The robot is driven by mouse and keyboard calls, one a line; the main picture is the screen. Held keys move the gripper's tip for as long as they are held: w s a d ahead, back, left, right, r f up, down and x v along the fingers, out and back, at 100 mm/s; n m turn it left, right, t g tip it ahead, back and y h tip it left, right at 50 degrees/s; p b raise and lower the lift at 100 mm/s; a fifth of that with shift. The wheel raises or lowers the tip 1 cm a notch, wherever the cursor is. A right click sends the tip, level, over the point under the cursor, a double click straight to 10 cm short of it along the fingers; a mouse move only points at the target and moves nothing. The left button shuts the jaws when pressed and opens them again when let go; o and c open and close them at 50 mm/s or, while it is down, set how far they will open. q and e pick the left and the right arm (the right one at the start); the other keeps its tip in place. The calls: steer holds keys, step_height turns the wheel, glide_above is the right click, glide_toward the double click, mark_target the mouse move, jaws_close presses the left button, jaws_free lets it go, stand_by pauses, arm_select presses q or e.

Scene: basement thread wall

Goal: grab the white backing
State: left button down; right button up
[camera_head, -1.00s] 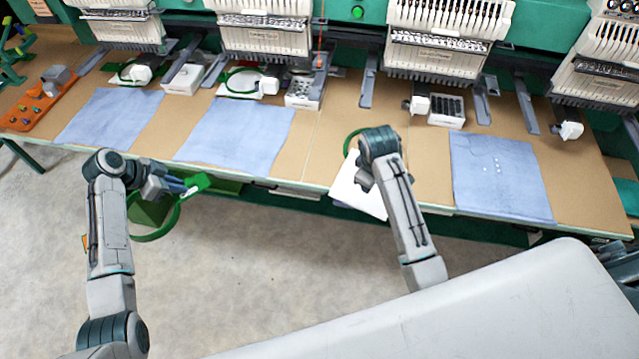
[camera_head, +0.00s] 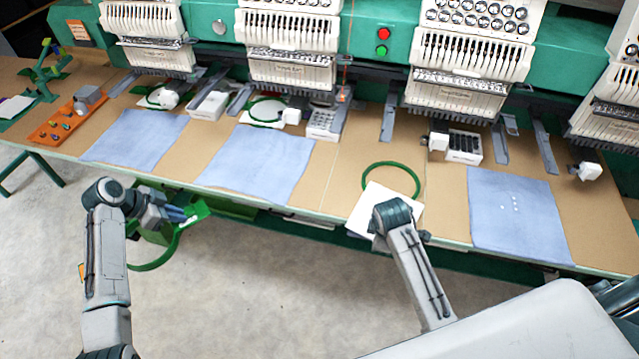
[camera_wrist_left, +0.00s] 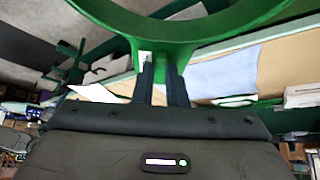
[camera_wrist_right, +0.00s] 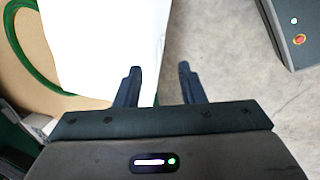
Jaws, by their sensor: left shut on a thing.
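The white backing (camera_head: 370,206) is a flat white sheet at the table's front edge. It covers the near part of a green hoop (camera_head: 391,163) and reaches past the edge. It also shows in the right wrist view (camera_wrist_right: 105,45). My right gripper (camera_wrist_right: 158,72) is open, with its fingers apart at the sheet's edge; one finger overlaps the sheet and the other is over the floor. In the head view my right wrist hides its fingers. My left gripper (camera_head: 188,214) is shut on another green hoop (camera_wrist_left: 200,28), held in front of the table.
Blue cloths (camera_head: 258,164) lie flat on the brown table (camera_head: 345,150). Embroidery machine heads (camera_head: 455,75) stand along the back, with small white boxes (camera_head: 457,148) below. An orange tray (camera_head: 67,119) is at the left. The floor in front is clear.

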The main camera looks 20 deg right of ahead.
arm_select(q)
steer(key=shift+r+p, duration=0.35)
steer(key=shift+r, duration=0.15)
steer(key=shift+r+p, duration=0.65)
steer(key=shift+r, duration=0.05)
arm_select(e)
steer(key=x, duration=0.5)
jaws_close()
